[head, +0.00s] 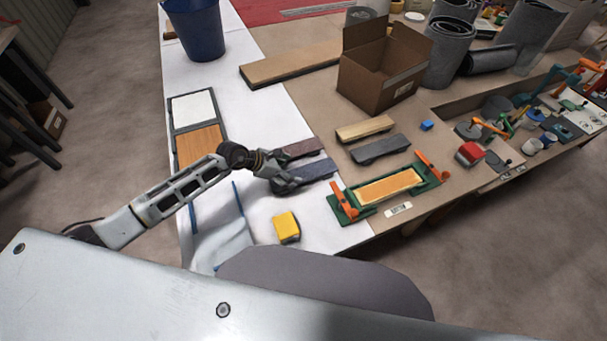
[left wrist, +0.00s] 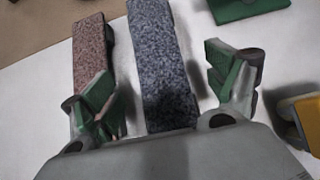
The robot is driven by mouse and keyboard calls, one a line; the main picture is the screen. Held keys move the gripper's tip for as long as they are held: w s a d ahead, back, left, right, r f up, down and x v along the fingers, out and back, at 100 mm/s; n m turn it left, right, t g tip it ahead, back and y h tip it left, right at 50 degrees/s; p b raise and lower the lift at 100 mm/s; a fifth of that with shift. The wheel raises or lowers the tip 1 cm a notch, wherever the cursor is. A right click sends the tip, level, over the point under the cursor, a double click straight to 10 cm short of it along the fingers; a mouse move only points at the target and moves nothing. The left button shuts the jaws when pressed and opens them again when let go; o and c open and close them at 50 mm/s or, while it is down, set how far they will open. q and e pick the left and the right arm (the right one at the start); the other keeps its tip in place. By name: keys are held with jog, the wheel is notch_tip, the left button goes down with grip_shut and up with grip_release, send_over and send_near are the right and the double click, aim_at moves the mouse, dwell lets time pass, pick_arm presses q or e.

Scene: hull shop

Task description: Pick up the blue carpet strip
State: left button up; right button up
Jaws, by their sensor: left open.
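The blue carpet strip (head: 312,172) lies on the white part of the table in the head view, speckled blue-grey. In the left wrist view the blue strip (left wrist: 161,60) runs away from me between the fingers. A reddish-brown carpet strip (head: 303,148) lies beside it, and it also shows in the left wrist view (left wrist: 89,52). My left gripper (head: 283,178) is open over the near end of the blue strip. Its green-padded fingertips (left wrist: 163,95) stand on either side of the strip, with nothing held. My right gripper is not in view.
A yellow block (head: 286,227) sits near the gripper, towards the front. A green frame with orange clamps (head: 345,208) holds a wooden board to the right. A wooden block (head: 365,128) and a grey block (head: 381,149) lie beyond. A cardboard box (head: 378,75) stands farther back.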

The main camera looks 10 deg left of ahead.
aim_at(304, 173)
pick_arm(q)
jog(key=shift+w+d+f, duration=0.1)
dwell(0.3)
jog(key=shift+p+x, duration=0.35)
jog(key=shift+x, duration=2.1)
jog(key=shift+w, duration=0.15)
jog(key=c, duration=1.1)
jog(key=shift+r, duration=0.25)
notch_tip(304, 173, up, 10)
jog(key=shift+f+b, duration=0.1)
jog(key=shift+b, duration=0.2)
